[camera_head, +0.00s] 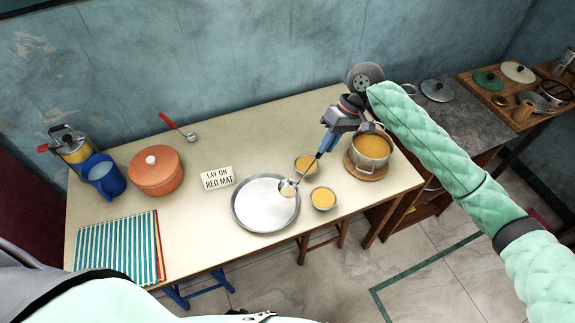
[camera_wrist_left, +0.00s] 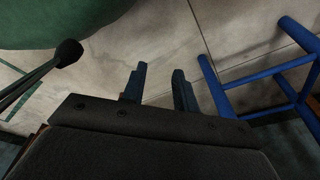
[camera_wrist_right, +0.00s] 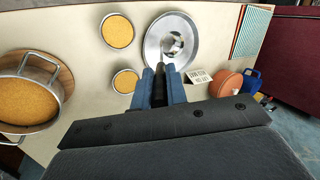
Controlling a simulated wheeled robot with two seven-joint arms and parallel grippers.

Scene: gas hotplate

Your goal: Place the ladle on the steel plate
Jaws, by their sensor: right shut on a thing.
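The ladle's bowl (camera_head: 288,188) is over the right part of the round steel plate (camera_head: 240,217). Its handle slopes up to my right gripper (camera_head: 326,144), which is shut on it. In the right wrist view the blue fingers (camera_wrist_right: 163,88) close on the dark handle, and the bowl (camera_wrist_right: 172,45) shows against the plate (camera_wrist_right: 151,50). I cannot tell whether the bowl touches the plate. My left gripper (camera_wrist_left: 159,82) is open and empty, with floor behind it.
Two small bowls of yellow food (camera_head: 323,198) (camera_head: 306,163) and a filled pot (camera_head: 371,150) stand right of the plate. A sign (camera_head: 218,179) reads "LAY ON RED MAT". An orange pot (camera_head: 155,172), blue jug (camera_head: 104,176), striped cloth (camera_head: 118,245) and red-handled utensil (camera_head: 178,128) are left.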

